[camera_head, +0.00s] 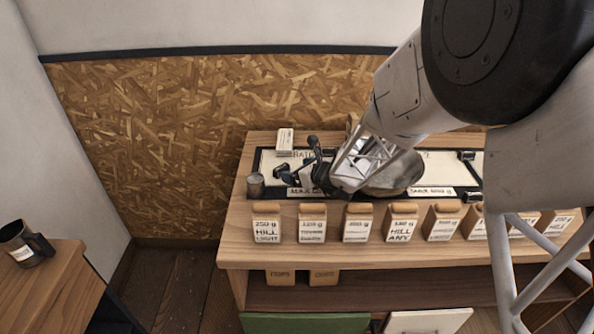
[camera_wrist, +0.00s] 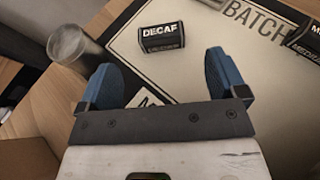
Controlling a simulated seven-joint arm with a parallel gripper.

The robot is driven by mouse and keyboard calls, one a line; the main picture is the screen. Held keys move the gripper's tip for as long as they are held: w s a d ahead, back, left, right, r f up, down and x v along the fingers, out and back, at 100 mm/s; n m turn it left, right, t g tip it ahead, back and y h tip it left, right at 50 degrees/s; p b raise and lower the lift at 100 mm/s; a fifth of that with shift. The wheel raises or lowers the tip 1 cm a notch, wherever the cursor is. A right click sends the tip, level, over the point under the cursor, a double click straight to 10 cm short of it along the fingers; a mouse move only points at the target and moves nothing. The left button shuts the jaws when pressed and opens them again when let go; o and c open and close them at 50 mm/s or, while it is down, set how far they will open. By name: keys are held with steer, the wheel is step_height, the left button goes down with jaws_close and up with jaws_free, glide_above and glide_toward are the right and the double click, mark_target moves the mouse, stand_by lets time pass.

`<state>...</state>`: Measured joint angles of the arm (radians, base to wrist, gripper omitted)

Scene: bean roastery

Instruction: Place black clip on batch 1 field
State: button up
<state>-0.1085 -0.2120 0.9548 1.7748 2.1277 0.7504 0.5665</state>
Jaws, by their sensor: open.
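A black clip (camera_wrist: 162,38) with a white "DECAF" label lies on the pale board (camera_wrist: 215,75) in the wrist view, beyond my fingertips and roughly between them. My gripper (camera_wrist: 165,80) is open, its two blue fingers apart with nothing between them. Large "BATCH" lettering is printed on the board to the right of the clip; its number is out of view. In the head view my gripper (camera_head: 312,168) is low over the board's left part, covering much of the lettering. A small dark clip (camera_head: 279,172) shows left of it.
A grey cup (camera_head: 256,185) stands at the board's left edge, close to my gripper. A round metal dish (camera_head: 398,178) is to the right, partly behind my arm. Several labelled bags (camera_head: 312,224) line the shelf front.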

steer(key=shift+r, duration=0.1)
stand_by(0.5)
steer(key=s+d+r+n+g, duration=0.3)
steer(key=s+r+n+g, duration=0.3)
steer(key=s+r+n, duration=1.15)
steer(key=s+d+r+n+h, duration=0.1)
steer(key=s+d+n+h, duration=0.2)
steer(key=s+d, duration=0.2)
steer(key=s+d+r+n+h, duration=0.1)
steer(key=s+d+n+h, duration=0.2)
steer(key=s, duration=0.8)
steer(key=s+d+r+n+g+h, duration=0.1)
steer(key=s+d+n+h, duration=0.2)
steer(key=s+d, duration=0.4)
steer(key=shift+s+d+r+h, duration=0.2)
steer(key=shift+s+r+h, duration=0.2)
steer(key=shift+s, duration=0.1)
